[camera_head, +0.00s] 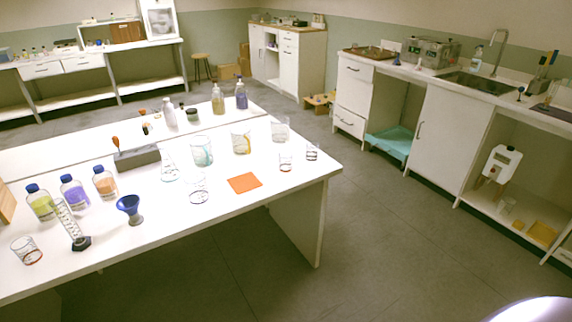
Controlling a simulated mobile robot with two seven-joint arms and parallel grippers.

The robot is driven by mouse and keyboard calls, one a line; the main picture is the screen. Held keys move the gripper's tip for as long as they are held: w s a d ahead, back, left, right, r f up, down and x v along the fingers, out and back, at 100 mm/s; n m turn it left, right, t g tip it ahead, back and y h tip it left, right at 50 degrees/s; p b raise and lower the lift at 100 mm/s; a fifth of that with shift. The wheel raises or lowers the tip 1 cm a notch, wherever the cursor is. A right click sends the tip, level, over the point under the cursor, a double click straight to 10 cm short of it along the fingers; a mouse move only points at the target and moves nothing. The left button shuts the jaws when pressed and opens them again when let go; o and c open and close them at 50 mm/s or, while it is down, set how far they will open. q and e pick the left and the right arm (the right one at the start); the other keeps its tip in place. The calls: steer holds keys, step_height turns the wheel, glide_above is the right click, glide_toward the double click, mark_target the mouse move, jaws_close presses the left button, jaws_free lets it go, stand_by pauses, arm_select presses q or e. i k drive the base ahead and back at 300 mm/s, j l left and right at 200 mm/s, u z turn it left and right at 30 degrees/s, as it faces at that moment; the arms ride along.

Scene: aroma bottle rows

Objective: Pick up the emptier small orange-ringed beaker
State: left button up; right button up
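Two small clear beakers with reddish-orange markings stand upright on the white table. One beaker (286,160) is near the table's right end, beside a small dark-ringed beaker (311,152). The other beaker (27,250) is at the front left. Both look nearly empty, and I cannot tell which holds less. A larger beaker (241,143) with yellow-orange markings or contents stands farther back. Neither gripper is in view.
An orange mat (244,183) lies on the table (300,192). A blue funnel-shaped vessel (130,208), a graduated cylinder (70,222) and blue-capped bottles (75,193) stand left. A teal beaker (202,150) and a flask (169,167) stand mid-table. Open floor (390,235) lies right.

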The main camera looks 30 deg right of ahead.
mark_target(286, 162)
steer(key=i+z, duration=0.15)
steer(key=i, duration=0.7)
